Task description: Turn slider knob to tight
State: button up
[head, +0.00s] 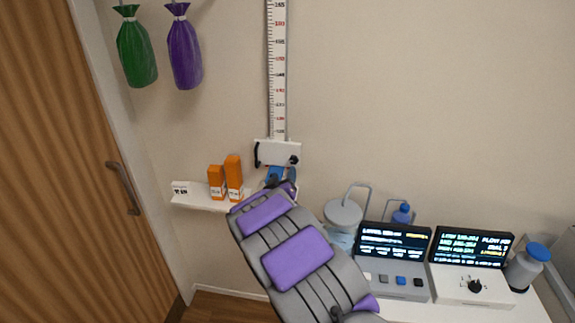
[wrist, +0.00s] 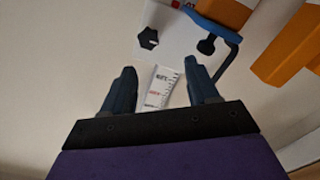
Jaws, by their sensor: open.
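A white slider block (head: 285,150) sits low on the vertical ruler (head: 277,70) on the wall. A small dark knob (head: 294,160) is at its right side in the head view. In the wrist view the block (wrist: 172,36) carries a black faceted knob (wrist: 149,38) at the left and a second dark knob-like part (wrist: 206,46) at the right. My gripper (wrist: 159,72) is open, with the ruler's end visible between its fingers and nothing held. The faceted knob is beyond the fingertips, apart from them. In the head view my arm partly hides the gripper just below the block. Any tight marking is unreadable.
Two orange boxes (head: 233,178) stand on a small white shelf (head: 205,203) left of the gripper. A dark bent bar (wrist: 232,58) is close to the right finger. Two display devices (head: 393,246) and a grey bottle (head: 526,268) stand on the counter at right.

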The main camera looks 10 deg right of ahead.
aim_at(293, 161)
jog(key=w+d, duration=0.5)
jog(key=shift+w, duration=0.3)
jog(key=shift+w+d+f, duration=0.1)
jog(key=shift+w, duration=0.25)
jog(key=shift+w+a, duration=0.45)
jog(key=shift+a, duration=0.7)
jog(key=shift+d, duration=1.05)
jog(key=c, duration=0.3)
jog(key=shift+a, duration=0.1)
jog(key=c, duration=0.3)
jog(key=shift+a, duration=0.4)
jog(key=c, duration=0.3)
jog(key=shift+c, duration=0.7)
jog(key=shift+d, duration=0.15)
